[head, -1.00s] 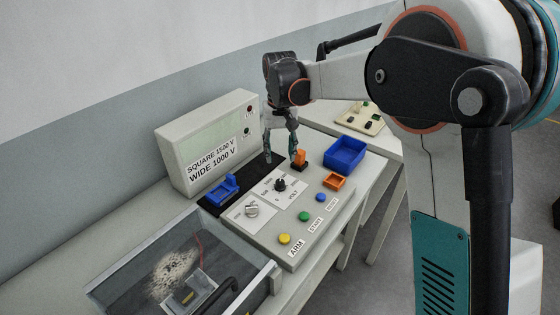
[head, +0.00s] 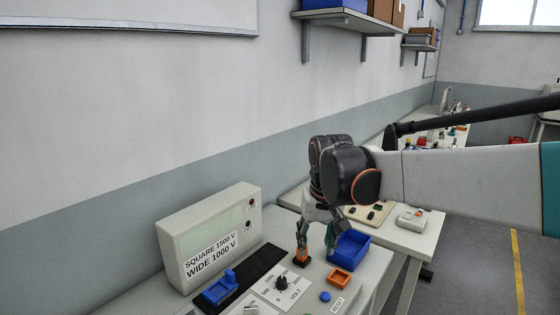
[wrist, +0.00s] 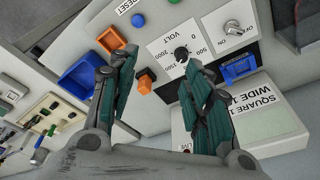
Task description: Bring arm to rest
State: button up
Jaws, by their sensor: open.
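My gripper (head: 317,244) is raised above the bench with its fingers pointing down. In the wrist view my gripper (wrist: 165,75) has its two teal fingers spread apart, with nothing between the tips. An orange connector (head: 302,256) stands on a black base on the panel, just below the fingers in the head view. In the wrist view the orange connector (wrist: 145,84) shows between the fingers, farther off. I cannot tell the exact gap between fingers and connector.
A blue bowl (head: 352,247) and an orange tray (head: 340,278) sit to the right. A blue holder (head: 219,288) lies left, before the tester box (head: 205,240). The panel has a dial (head: 282,282) and a blue button (head: 325,297). A second table (head: 421,238) holds small parts.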

jog(key=s+d+t, duration=0.1)
jog(key=s+d, duration=0.2)
jog(key=s, duration=0.4)
jog(key=s+d+f+t, duration=0.1)
jog(key=s+d, duration=0.3)
jog(key=s, duration=0.4)
jog(key=s+d+f+m+t, duration=0.1)
jog(key=s+d+t, duration=0.2)
jog(key=s, duration=0.4)
jog(key=shift+s+d+f, duration=0.2)
jog(key=shift+d, duration=0.45)
dwell(0.3)
